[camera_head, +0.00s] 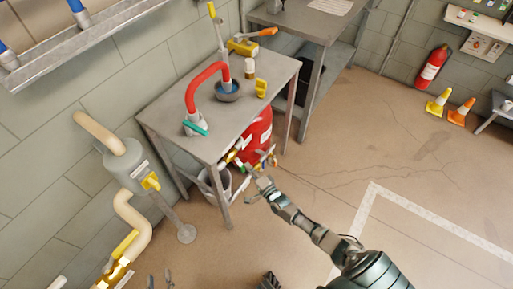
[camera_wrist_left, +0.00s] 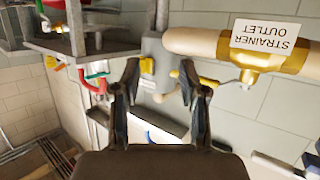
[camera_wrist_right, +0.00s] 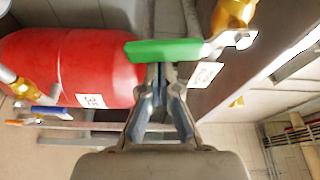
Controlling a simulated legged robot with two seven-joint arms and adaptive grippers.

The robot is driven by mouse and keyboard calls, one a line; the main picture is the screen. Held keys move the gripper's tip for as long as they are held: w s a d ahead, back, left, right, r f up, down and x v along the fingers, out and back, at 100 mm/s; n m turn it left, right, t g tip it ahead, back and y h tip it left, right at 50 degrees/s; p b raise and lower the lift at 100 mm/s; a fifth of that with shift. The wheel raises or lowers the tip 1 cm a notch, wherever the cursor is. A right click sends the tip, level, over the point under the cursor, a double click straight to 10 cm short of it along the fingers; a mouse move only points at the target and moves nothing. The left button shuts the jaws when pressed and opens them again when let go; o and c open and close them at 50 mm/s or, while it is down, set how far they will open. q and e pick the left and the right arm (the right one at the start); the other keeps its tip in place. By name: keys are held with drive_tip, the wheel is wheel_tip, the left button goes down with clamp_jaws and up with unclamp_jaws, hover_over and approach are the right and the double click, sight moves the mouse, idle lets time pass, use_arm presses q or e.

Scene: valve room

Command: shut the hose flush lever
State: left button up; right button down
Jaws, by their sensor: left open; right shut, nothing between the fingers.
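A green lever (camera_wrist_right: 165,51) on a brass valve (camera_wrist_right: 232,18) lies across the fingertips of my right gripper (camera_wrist_right: 157,72) in the right wrist view. The fingers are shut and empty; I cannot tell if they touch the lever. No readable label confirms it as the hose flush lever. In the head view my right gripper (camera_head: 262,180) is low beside the brass fittings at the red tank (camera_head: 255,135). My left gripper (camera_wrist_left: 158,80) is open and empty, facing the wall piping.
A metal table (camera_head: 170,121) carries a red hose (camera_head: 205,75) with a teal lever (camera_head: 196,129). A grey bucket (camera_head: 216,182) stands under it. A pipe marked STRAINER OUTLET (camera_wrist_left: 262,40) is near my left gripper. The floor at right is clear, with cones (camera_head: 461,112) further back.

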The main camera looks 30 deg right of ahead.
use_arm(q)
drive_tip(key=shift+s+a+f+g+p, duration=0.2)
drive_tip(key=shift+s+f+g, duration=0.2)
drive_tip(key=shift+f+g, duration=0.15)
drive_tip(key=shift+s+a+f+g+p, duration=0.15)
drive_tip(key=shift+s+a+f+g, duration=0.05)
drive_tip(key=shift+s+f+g, duration=0.25)
use_arm(e)
drive_tip(key=shift+s+a+f+m+g, duration=0.1)
drive_tip(key=shift+s+a+m+g, duration=0.05)
drive_tip(key=shift+a+m, duration=0.35)
drive_tip(key=shift+s+a+f+m+g, duration=0.15)
drive_tip(key=shift+a+m, duration=0.1)
drive_tip(key=shift+m, duration=0.35)
use_arm(q)
drive_tip(key=shift+w+f, duration=0.1)
